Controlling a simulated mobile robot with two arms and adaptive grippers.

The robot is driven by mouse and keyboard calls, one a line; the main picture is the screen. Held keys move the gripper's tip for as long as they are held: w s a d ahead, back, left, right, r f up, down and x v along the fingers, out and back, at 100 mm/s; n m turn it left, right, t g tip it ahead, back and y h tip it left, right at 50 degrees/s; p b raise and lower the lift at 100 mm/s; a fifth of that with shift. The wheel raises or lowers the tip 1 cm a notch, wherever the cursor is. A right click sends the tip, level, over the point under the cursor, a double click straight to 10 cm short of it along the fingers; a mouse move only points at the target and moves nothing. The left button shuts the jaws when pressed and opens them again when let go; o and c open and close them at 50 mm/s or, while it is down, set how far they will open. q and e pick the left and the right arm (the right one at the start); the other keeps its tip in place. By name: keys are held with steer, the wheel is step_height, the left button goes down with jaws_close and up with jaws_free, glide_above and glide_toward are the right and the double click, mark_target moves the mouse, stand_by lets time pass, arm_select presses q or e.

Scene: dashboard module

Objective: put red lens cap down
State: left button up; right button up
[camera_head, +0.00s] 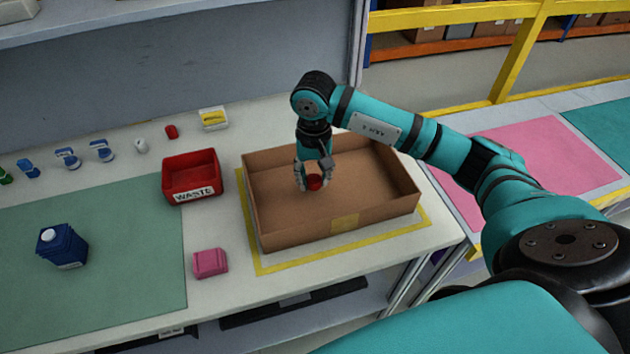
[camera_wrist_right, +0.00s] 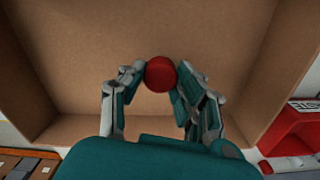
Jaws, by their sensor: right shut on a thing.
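The red lens cap (camera_head: 315,182) is a small round red piece between the fingers of my right gripper (camera_head: 314,180). In the right wrist view, the cap (camera_wrist_right: 160,73) sits between the two fingertips (camera_wrist_right: 160,80), which are shut on it. The gripper points down inside the open cardboard box (camera_head: 400,178). The box's bare brown inside fills most of the right wrist view (camera_wrist_right: 70,60). I cannot tell whether the cap touches the box floor. My left gripper does not show.
The box stands inside a yellow taped outline (camera_head: 262,262). A red waste bin (camera_head: 192,177) stands to its left, and a pink block (camera_head: 210,263) lies in front of the bin. A blue container (camera_head: 62,247) stands on the green mat (camera_head: 120,270). Several small items line the back.

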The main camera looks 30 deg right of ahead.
mark_target(314, 187)
step_height(314, 187, down, 2)
steer(key=shift+s+f, duration=0.1)
steer(key=shift+f, duration=0.35)
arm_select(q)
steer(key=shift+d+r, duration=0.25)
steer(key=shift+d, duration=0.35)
arm_select(e)
steer(key=shift+f+b, duration=0.35)
steer(key=shift+f, duration=0.05)
steer(key=o, duration=1.1)
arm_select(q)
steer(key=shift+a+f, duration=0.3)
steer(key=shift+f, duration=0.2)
